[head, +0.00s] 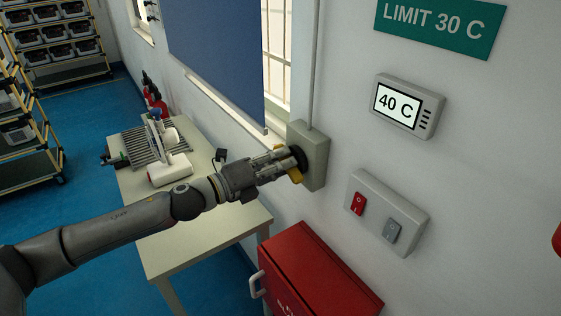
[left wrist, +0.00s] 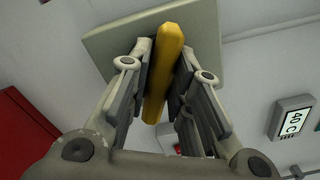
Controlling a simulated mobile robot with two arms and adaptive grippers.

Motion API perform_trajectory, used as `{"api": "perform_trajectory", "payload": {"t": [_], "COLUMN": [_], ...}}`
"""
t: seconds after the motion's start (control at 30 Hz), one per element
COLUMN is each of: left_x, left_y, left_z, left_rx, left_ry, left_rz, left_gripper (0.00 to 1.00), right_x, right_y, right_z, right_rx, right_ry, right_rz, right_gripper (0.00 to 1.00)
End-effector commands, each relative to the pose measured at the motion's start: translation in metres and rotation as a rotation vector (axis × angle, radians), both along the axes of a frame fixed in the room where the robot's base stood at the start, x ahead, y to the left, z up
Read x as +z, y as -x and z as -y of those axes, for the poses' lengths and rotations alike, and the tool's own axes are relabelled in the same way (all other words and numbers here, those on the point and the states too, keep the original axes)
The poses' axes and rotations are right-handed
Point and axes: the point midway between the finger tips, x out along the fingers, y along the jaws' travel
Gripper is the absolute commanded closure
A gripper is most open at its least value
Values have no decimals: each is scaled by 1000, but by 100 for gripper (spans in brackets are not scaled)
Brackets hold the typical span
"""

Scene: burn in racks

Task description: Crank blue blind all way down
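The blue blind (head: 217,55) hangs over the window at top centre. Its lower edge is near the sill, and bright window shows along its right side. The grey crank box (head: 317,158) is on the wall right of the window. My left gripper (head: 284,162) reaches the box from the left. In the left wrist view, the yellow crank handle (left wrist: 165,62) lies between the two fingers (left wrist: 161,85), which look closed against its sides. The fingers hide part of the handle in the head view. My right gripper is not in view.
A table (head: 205,222) with equipment stands below my left arm. A red cabinet (head: 308,268) stands under the crank box. A switch panel (head: 388,212) and a display reading 40 C (head: 408,106) are on the wall. Racks (head: 60,40) stand at far left.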

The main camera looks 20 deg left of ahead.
Motion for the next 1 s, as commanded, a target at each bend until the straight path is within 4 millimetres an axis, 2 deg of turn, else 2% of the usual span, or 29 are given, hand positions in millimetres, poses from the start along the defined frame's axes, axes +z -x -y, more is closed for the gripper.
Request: {"api": "perform_trajectory", "payload": {"t": [0.03, 0.1, 0.13, 0.57, 1.0], "left_x": [-1, -1, 0, -1, -1], "left_y": [0, 0, 0, 4, 36], "left_z": [0, 0, 0, -3, -28], "left_rx": [0, 0, 0, 1, 0], "left_ry": [0, 0, 0, 1, 2], "left_rz": [-2, -1, -1, -2, -3], "left_gripper": [71, 62, 61, 61, 61], "right_x": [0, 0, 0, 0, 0], "right_y": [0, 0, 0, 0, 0], "right_z": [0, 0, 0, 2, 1], "right_rx": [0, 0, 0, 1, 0], "right_ry": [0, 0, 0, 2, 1], "right_rz": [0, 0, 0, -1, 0], "right_gripper": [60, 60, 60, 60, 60]}}
